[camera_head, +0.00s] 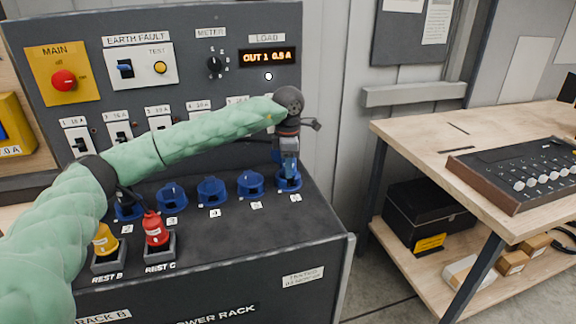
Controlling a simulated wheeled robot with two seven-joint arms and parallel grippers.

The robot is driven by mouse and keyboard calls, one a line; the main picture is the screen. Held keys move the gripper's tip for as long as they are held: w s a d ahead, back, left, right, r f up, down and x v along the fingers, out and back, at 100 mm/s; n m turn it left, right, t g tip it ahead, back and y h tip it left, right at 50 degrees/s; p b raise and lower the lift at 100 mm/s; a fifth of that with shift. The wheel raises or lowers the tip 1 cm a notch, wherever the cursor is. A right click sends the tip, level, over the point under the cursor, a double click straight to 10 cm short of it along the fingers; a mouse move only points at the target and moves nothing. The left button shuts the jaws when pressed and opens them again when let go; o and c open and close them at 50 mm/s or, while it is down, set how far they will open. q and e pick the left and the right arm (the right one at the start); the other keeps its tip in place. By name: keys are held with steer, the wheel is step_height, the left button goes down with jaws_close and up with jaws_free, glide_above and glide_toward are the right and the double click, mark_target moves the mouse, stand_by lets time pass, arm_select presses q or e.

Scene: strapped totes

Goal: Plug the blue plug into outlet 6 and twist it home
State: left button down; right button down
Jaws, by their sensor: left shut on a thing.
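My left gripper (289,152) points down at the right end of the outlet row, shut on the blue plug (287,170). The plug is mostly hidden by the fingers and sits right at outlet 6 (290,187). I cannot tell how deep it is in or how far it is turned. Outlets 5 (250,184), 4 (211,190) and 3 (172,196) are blue sockets standing empty to the left. My right gripper is not in view.
A yellow plug (105,241) stands in rest B and a red plug (155,230) in rest C. The display (268,57) reads "OUT 1 0.5 A". My left arm covers part of the breaker row. A workbench (420,125) stands at the right.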

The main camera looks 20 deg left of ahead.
arm_select(q)
steer(key=shift+m+b, duration=0.9)
steer(key=shift+m, duration=0.1)
steer(key=shift+w+m+b, duration=0.1)
steer(key=shift+m+b, duration=0.85)
steer(key=shift+m, duration=0.75)
stand_by(0.4)
steer(key=c, duration=0.8)
jaws_free()
steer(key=shift+c, duration=0.2)
steer(key=shift+r, duration=0.1)
